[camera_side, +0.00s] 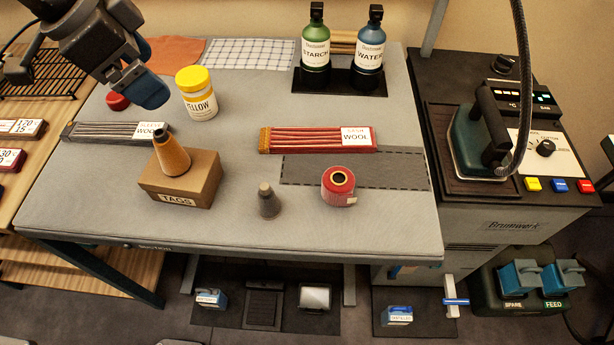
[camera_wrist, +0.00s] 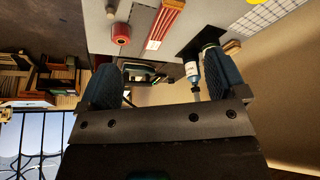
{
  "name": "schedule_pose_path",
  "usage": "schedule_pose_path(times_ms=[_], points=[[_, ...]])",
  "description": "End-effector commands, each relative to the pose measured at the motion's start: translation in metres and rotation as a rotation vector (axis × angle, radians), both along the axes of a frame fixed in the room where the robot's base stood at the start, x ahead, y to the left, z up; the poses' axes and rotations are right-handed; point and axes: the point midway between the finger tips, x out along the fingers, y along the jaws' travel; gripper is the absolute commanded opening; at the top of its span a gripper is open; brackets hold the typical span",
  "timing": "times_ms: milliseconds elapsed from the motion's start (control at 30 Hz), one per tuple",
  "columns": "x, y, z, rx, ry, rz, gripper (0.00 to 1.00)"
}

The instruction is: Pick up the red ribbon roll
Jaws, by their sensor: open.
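The red ribbon roll (camera_side: 338,186) stands near the front right of the grey padded table, with a dark hole in its top. It also shows in the wrist view (camera_wrist: 121,34), near the top left. My gripper (camera_side: 151,88) is over the back left of the table in the side view, far from the roll. In the wrist view my gripper (camera_wrist: 165,88) has its two blue-grey fingers wide apart with nothing between them. A small red object (camera_side: 117,101) lies partly hidden near my gripper; I cannot tell what it is.
A red WOOL bundle (camera_side: 316,140) lies behind the roll. Bottles (camera_side: 316,50) stand at the back. An iron (camera_side: 478,135) is on the right. Table around the roll is mostly clear.

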Motion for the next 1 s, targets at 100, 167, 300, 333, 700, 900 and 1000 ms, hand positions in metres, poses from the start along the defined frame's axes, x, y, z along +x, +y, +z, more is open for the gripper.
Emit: schedule_pose_path(times_ms=[100,167,300,333,700,900,1000], points=[[0.015,-0.065,-0.031,0.004,0.012,-0.187,0.90],[0.017,-0.095,-0.047,0.005,0.014,-0.276,0.90],[0.015,-0.153,-0.083,0.000,0.015,-0.449,0.90],[0.013,-0.162,-0.089,-0.001,0.015,-0.478,0.90],[0.005,-0.207,-0.135,-0.006,0.012,-0.598,0.90],[0.005,-0.221,-0.171,-0.006,0.013,-0.596,0.90],[0.005,-0.227,-0.185,-0.006,0.010,-0.595,0.90]])
